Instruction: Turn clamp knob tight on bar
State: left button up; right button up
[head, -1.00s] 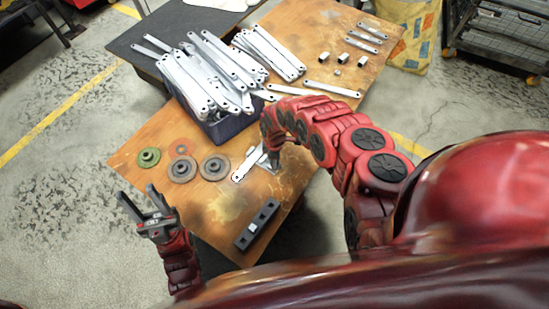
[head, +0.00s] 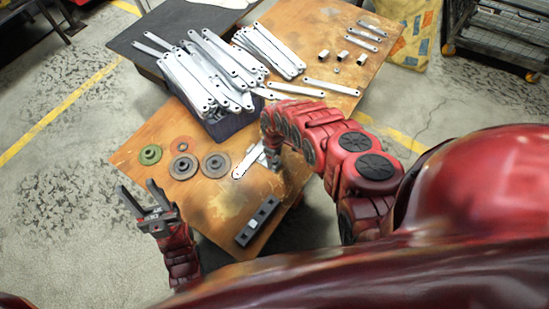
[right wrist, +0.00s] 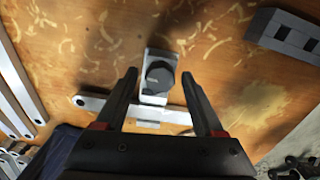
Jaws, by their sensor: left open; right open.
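In the right wrist view, the clamp's dark round knob (right wrist: 160,76) sits on a bright metal bracket (right wrist: 154,97). The bracket stands over a flat galvanized bar (right wrist: 92,103) on the table. My right gripper (right wrist: 159,74) is open, with one finger on each side of the knob in the picture; I see gaps and no contact. In the head view, my right gripper (head: 272,158) points down at the bar's right end (head: 243,168) and hides most of the clamp. My left gripper (head: 141,197) is open and empty, off the table's left edge.
A dark bin (head: 234,126) heaped with galvanized bars stands behind the clamp. Grey discs (head: 184,166) and a green disc (head: 150,154) lie to the left. A black block (head: 257,222) lies near the front edge. Small brackets (head: 342,56) lie at the back right.

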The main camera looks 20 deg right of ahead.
jog(key=n+b, duration=0.2)
jog(key=n, duration=0.1)
jog(key=shift+d+f, duration=0.1)
jog(key=shift+f, duration=0.15)
jog(key=n+b, duration=0.1)
jog(key=n, duration=0.2)
jog(key=shift+w+r+n+b, duration=0.1)
jog(key=shift+n+b, duration=0.2)
jog(key=n+b, duration=0.1)
jog(key=n, duration=0.4)
jog(key=shift+n, duration=0.4)
jog(key=n+b, duration=0.1)
jog(key=n, duration=0.4)
jog(key=shift+r+n, duration=0.15)
jog(key=shift+n, duration=0.15)
grip_shut()
